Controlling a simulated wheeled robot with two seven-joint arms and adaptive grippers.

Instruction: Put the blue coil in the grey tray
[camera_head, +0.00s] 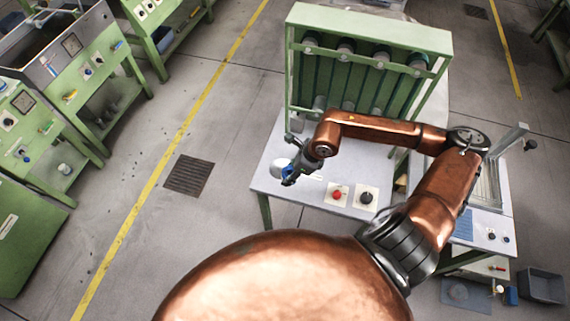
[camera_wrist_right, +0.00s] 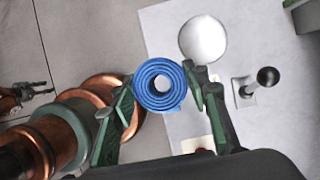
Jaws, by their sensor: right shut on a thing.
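The blue coil (camera_wrist_right: 150,73) is a spiral roll with an open centre, seen end-on in the right wrist view. My right gripper (camera_wrist_right: 158,88) is shut on it, with one green-grey finger on each side. In the head view the right gripper (camera_head: 289,175) is over the left part of the pale table, and the coil is a small blue patch there. A round, shiny pale grey-white dish-like thing (camera_wrist_right: 203,40) lies on the table just beyond the coil; I cannot tell if it is the grey tray. My left gripper (camera_wrist_right: 38,90) shows small at the wrist view's left edge.
The pale table (camera_head: 273,187) bears a red button (camera_head: 336,194) and a black knob (camera_head: 367,197). A green rack (camera_head: 370,35) stands at its back.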

